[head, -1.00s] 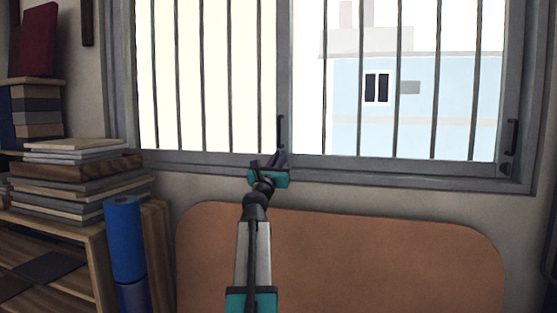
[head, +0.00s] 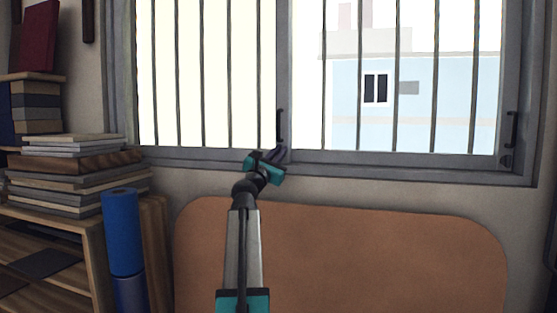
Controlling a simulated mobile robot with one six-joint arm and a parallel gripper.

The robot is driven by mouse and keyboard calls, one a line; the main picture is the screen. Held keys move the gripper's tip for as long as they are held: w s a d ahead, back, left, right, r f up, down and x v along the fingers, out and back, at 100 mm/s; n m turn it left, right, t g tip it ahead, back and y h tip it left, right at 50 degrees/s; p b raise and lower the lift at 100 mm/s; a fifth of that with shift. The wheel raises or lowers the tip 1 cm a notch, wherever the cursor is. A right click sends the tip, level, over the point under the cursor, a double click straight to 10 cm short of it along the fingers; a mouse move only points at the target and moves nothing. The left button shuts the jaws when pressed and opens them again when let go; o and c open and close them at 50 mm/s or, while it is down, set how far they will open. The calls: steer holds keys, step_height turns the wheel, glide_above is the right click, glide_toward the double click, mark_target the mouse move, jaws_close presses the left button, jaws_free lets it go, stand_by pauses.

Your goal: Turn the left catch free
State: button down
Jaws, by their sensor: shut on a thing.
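The sliding window (head: 284,60) has two panes with a grey frame and dark bars. Its left catch sits at the foot of the middle upright, below a black handle (head: 280,125); my gripper covers the catch almost wholly in the head view. My gripper (head: 276,154) is at that spot, shut on the left catch, with its teal body tilted down to the right. The right catch (head: 506,161) is a small dark piece at the lower right of the frame, below another black handle (head: 512,128).
A brown rounded board (head: 390,255) stands below the sill, under my arm. At the left are a shelf with stacked books (head: 75,165) and a blue roll (head: 122,235). The wall (head: 520,215) right of the board is bare.

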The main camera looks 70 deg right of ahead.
steer(key=m+g+b, duration=0.1)
steer(key=m, duration=0.1)
steer(key=f+m+g+y+b, duration=0.1)
steer(key=m+b, duration=0.1)
steer(key=m, duration=0.1)
steer(key=shift+d, duration=0.2)
steer(key=m+b, duration=0.1)
steer(key=m, duration=0.1)
steer(key=m+g+y+b, duration=0.1)
steer(key=m, duration=0.1)
steer(key=shift+s+f+m+g+y, duration=0.1)
steer(key=shift+s+m+g+y, duration=0.05)
steer(key=shift+m+g+y, duration=0.2)
steer(key=m+y+b, duration=0.1)
steer(key=m, duration=0.2)
steer(key=m+y+b, duration=0.1)
steer(key=m, duration=0.2)
steer(key=shift+m+y, duration=0.25)
steer(key=shift+m, duration=0.2)
steer(key=c, duration=1.8)
jaws_free()
steer(key=shift+c, duration=0.2)
steer(key=shift+d, duration=0.1)
steer(key=shift+s, duration=0.1)
steer(key=b+v, duration=0.3)
steer(key=v, duration=1.1)
